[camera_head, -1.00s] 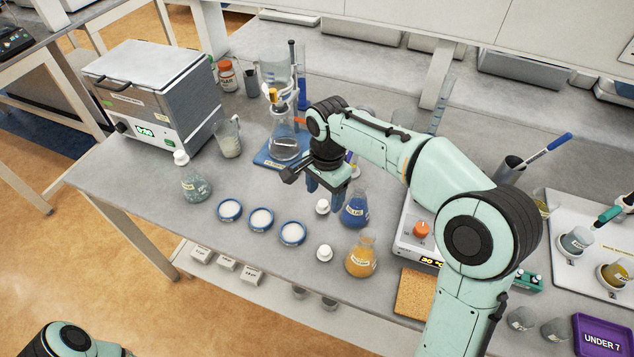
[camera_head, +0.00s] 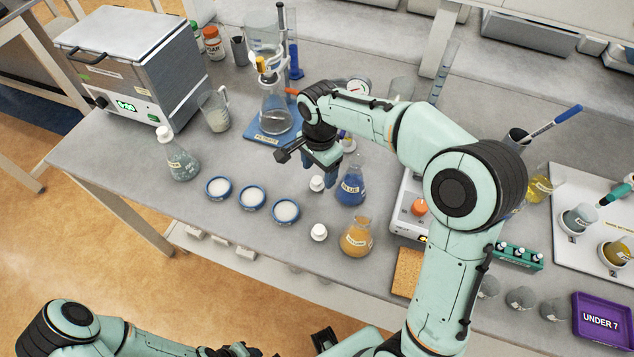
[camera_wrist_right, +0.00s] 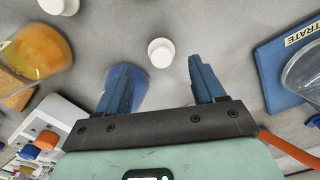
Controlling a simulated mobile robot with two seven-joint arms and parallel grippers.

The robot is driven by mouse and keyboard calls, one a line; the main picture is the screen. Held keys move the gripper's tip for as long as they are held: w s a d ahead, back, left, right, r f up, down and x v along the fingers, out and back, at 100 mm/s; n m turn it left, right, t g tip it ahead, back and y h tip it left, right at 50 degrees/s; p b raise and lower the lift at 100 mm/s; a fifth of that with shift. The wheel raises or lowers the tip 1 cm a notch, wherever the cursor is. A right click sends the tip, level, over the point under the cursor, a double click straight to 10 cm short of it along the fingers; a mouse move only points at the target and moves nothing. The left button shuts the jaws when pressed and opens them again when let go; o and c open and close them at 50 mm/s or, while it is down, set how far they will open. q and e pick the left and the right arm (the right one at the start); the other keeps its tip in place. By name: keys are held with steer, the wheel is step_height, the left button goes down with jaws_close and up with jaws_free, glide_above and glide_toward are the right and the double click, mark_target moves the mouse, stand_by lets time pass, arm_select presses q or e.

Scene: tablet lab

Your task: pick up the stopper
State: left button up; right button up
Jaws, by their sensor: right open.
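A small white stopper (camera_head: 317,183) stands on the grey bench beside the blue flask (camera_head: 351,187). In the right wrist view the stopper (camera_wrist_right: 161,53) lies ahead of the fingertips, between their lines and apart from them. A second white stopper (camera_head: 319,232) stands nearer the front, by the orange flask (camera_head: 357,236); it shows at the wrist view's top edge (camera_wrist_right: 58,5). My right gripper (camera_head: 331,176) is open and empty, above the bench, its fingers (camera_wrist_right: 160,78) pointing down. The left arm shows at the bottom; its gripper (camera_head: 236,350) is cut off and its jaws are unclear.
Close by are three blue-rimmed dishes (camera_head: 252,197), the filtration flask on a blue base (camera_head: 268,134), and a hotplate (camera_head: 402,216). A flask with a white stopper (camera_head: 181,160) stands left, by the water bath (camera_head: 136,75). Bare bench lies in front of the dishes.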

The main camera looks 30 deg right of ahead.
mark_target(317, 179)
step_height(317, 179, down, 5)
steer(key=shift+w+a+r, duration=0.1)
steer(key=shift+a+r, duration=0.05)
arm_select(q)
steer(key=shift+f, duration=0.1)
arm_select(e)
steer(key=c, duration=1.1)
steer(key=shift+c, duration=0.2)
